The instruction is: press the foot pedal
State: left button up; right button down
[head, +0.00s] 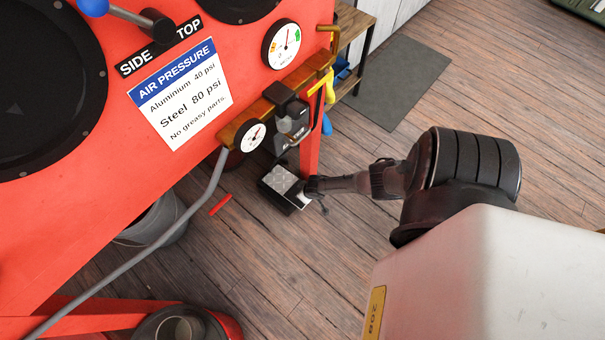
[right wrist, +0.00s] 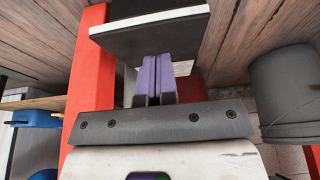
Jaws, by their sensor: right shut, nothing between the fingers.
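The foot pedal (head: 280,180) is a small dark box with a silver tread-plate top. It stands on the floor beside the red cabinet leg. My right arm reaches down from the right, and its gripper (head: 311,190) is at the pedal's right end. In the right wrist view the pedal shows as a dark slab with a pale edge (right wrist: 150,38). The purple fingers (right wrist: 154,78) are shut together, empty, and their tips are close to the pedal's edge. I cannot tell whether they touch it. My left gripper is not in view.
The red blast cabinet (head: 90,220) with gauges and a grey hose (head: 190,210) fills the left. A grey bucket (head: 155,222) stands under it, also in the wrist view (right wrist: 285,85). A grey mat (head: 400,80) and a wooden shelf (head: 352,25) lie beyond. Floor right of the pedal is clear.

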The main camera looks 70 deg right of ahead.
jog(key=p+v, duration=0.5)
jog(key=v, duration=0.2)
jog(key=shift+s+a+r, duration=0.1)
dwell(0.7)
